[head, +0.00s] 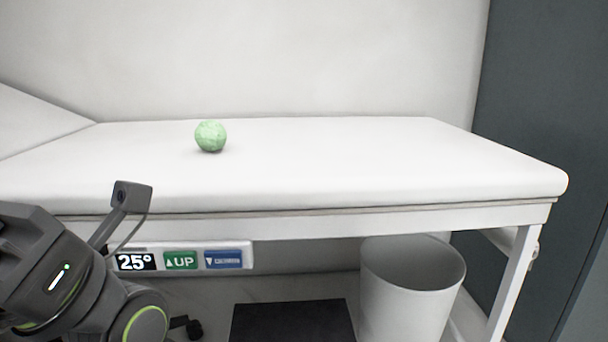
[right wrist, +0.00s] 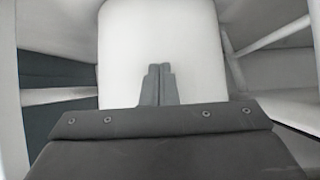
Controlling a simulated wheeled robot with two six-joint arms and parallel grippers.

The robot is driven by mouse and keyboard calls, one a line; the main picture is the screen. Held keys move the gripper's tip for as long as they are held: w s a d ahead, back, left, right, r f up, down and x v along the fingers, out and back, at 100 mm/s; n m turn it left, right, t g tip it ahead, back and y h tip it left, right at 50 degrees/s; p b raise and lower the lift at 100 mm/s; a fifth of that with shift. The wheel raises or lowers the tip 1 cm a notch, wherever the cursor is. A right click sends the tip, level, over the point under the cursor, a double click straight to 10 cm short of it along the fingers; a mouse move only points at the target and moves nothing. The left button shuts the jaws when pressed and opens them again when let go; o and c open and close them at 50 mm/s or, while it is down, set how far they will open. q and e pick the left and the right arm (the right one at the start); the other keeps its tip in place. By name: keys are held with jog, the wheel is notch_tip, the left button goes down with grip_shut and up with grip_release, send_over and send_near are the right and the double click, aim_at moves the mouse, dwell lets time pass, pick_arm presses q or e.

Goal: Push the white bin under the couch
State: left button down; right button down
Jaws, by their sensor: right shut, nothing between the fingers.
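The white bin (head: 410,305) stands upright on the floor at the lower right of the head view, by the couch's right leg. Its open rim shows just below the edge of the white couch (head: 330,165). I cannot tell how much of it is beneath the couch. In the right wrist view the bin's white wall (right wrist: 185,35) fills the upper middle. My right gripper (right wrist: 160,70) is shut and empty, with its fingertips in front of that wall; contact is unclear. My left arm comes in at the lower left of the head view, but its fingers are not visible.
A green ball (head: 210,136) lies on the couch. A control panel (head: 180,259) reading 25° hangs under its front edge, close to my left arm. A dark flat base (head: 293,321) lies left of the bin. The couch leg (head: 515,285) stands right of it.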

jog(key=s+p, duration=0.3)
jog(key=s, duration=0.2)
jog(key=shift+s+p, duration=0.2)
jog(key=shift+p, duration=0.2)
